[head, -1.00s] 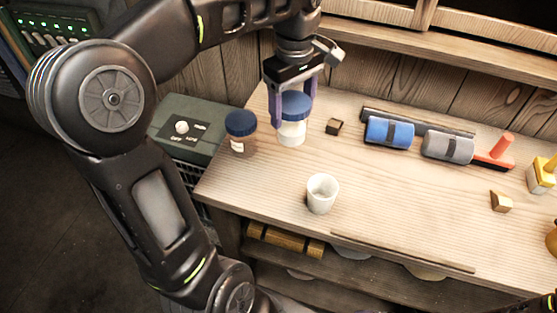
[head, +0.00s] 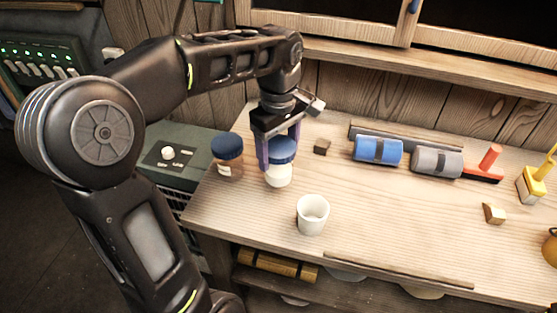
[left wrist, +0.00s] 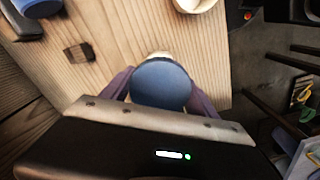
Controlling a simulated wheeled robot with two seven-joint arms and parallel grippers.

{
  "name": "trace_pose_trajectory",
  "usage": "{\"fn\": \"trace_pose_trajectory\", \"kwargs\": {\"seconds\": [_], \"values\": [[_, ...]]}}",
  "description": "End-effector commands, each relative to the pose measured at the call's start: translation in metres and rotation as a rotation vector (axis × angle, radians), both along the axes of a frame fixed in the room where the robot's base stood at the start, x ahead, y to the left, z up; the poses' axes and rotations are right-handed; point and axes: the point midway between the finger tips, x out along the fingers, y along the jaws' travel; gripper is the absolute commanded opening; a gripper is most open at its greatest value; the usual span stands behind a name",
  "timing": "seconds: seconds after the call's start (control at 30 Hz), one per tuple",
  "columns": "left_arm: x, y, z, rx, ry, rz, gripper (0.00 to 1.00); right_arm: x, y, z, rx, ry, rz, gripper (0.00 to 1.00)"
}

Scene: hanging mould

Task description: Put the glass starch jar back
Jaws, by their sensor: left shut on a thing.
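The glass starch jar (head: 278,174), with white contents and a blue lid, is between the fingers of my left gripper (head: 280,153). The gripper comes down from above and is shut on the jar near its lid. In the left wrist view the round blue lid (left wrist: 161,84) sits between the two purple fingers (left wrist: 160,96) and hides most of the jar. The jar is upright, over the left part of the wooden bench (head: 250,225). I cannot tell whether its base touches the bench. My right gripper is not in view.
A brown jar with a blue lid (head: 228,158) stands close to the left. A white cup (head: 313,214) stands in front, to the right. A small dark block (head: 322,147), a blue roll (head: 378,150) and a grey roll (head: 436,162) lie farther right. The bench middle is clear.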

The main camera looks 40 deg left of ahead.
Motion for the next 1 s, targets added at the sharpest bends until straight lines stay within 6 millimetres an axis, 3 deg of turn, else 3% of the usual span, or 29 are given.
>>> {"fn": "trace_pose_trajectory", "kwargs": {"seconds": [0.23,0.63,0.67,0.9,1.0], "values": [[-0.001,0.0,-0.031,-0.001,0.002,0.001,0.0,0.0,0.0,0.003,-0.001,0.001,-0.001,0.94],[0.0,0.0,-0.037,0.0,0.0,0.0,0.0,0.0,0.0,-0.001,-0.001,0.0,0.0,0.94],[0.0,0.0,-0.038,-0.001,0.001,0.0,0.69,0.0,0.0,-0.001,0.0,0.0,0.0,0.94],[0.0,0.0,-0.036,-0.001,0.001,0.0,0.89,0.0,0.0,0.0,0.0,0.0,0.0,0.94],[0.0,0.0,-0.036,-0.001,0.001,0.0,0.9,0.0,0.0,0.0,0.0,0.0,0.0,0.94]]}}
